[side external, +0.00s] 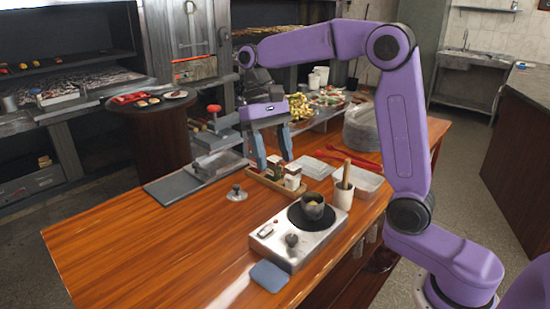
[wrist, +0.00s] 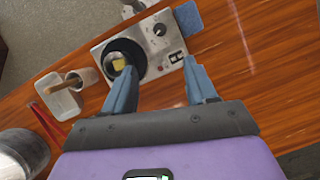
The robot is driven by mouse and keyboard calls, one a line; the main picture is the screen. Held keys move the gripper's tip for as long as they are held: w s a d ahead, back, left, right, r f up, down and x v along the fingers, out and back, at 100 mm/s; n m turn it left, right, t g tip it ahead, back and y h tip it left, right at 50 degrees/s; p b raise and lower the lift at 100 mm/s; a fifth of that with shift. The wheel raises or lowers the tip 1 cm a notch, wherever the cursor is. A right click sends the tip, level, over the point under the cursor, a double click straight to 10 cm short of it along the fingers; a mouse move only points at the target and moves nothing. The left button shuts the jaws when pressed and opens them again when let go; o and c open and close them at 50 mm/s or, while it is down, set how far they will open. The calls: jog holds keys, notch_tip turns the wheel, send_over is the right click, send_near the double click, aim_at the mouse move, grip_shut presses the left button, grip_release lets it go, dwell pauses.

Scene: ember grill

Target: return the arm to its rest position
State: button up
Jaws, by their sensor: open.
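My purple arm arches over the wooden table (side external: 130,235) in the side external view. My gripper (side external: 273,165) points down with its two blue-grey fingers apart and nothing between them. It hangs above the table, near a small wooden tray (side external: 265,183) of bottles and boxes; the exact gap cannot be told. In the wrist view my gripper (wrist: 163,95) is also open and empty. Beyond its fingers is a silver hot plate (wrist: 165,50), which also shows in the side external view (side external: 285,255). A dark pot (side external: 313,205) stands on its black burner.
A press with a red knob (side external: 214,108) stands left of my gripper. A metal weight (side external: 237,193), a cup with a wooden handle (side external: 343,190), clear containers (side external: 365,178) and a blue cloth (side external: 269,276) are around the hot plate. The table's front left is clear.

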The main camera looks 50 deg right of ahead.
jog(key=s+f+n+t, duration=0.2)
jog(key=s+f+n, duration=0.3)
jog(key=s, duration=0.7)
jog(key=s+d+f+n+t, duration=0.1)
jog(key=s+f+n, duration=0.4)
jog(key=s+n, duration=0.5)
jog(key=shift+s+d+n+t+h, duration=0.35)
jog(key=shift+s+t, duration=0.35)
jog(key=shift+s, duration=0.55)
